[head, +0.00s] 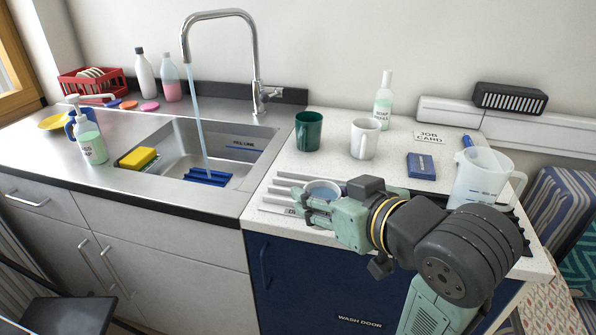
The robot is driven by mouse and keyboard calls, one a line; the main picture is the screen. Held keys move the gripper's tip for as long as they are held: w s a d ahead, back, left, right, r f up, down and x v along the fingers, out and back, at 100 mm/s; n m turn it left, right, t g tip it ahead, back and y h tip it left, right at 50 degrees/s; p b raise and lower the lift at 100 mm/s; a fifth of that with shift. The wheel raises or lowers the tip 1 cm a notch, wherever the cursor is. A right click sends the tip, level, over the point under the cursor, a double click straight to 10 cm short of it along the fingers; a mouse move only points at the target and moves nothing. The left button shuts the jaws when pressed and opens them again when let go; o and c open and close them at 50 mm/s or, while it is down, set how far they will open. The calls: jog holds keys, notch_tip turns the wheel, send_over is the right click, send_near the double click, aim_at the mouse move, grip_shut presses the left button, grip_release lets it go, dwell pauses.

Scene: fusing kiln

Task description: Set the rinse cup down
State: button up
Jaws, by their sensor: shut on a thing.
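My gripper (318,209) is over the front left of the speckled worktop, right of the sink. It is shut on a pale cup with a round bluish rim (323,187), which I take to be the rinse cup. The cup looks roughly upright, its opening facing up. The fingers hide most of its body, and I cannot tell whether its base touches the surface below. Pale ribs (283,187) of a rack or drainer show beside and under the gripper, partly covered by it.
Water runs from the tap (255,60) into the sink (182,152), onto a blue ribbed mat (208,177). A green cup (308,131) and white mug (365,138) stand behind my gripper. A blue box (421,166) and a clear jug (482,178) are to the right.

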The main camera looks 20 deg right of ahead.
jog(key=shift+w+a+r+p, duration=0.2)
jog(key=shift+w+r+p, duration=0.1)
jog(key=shift+w, duration=0.1)
jog(key=shift+w+d+f+p, duration=0.35)
jog(key=shift+w+f+p, duration=0.5)
jog(key=shift+w, duration=1.7)
jog(key=shift+w+d+f+p, duration=0.3)
jog(key=shift+w+f+p, duration=0.55)
jog(key=shift+w, duration=1.7)
jog(key=shift+w+d+f+p, duration=0.35)
jog(key=shift+w+f+p, duration=0.45)
jog(key=shift+w, duration=1.75)
jog(key=shift+f, duration=0.3)
jog(key=shift+f+b, duration=0.15)
jog(key=shift+b, duration=0.25)
jog(key=o, duration=1.1)
jog(key=shift+o, duration=0.2)
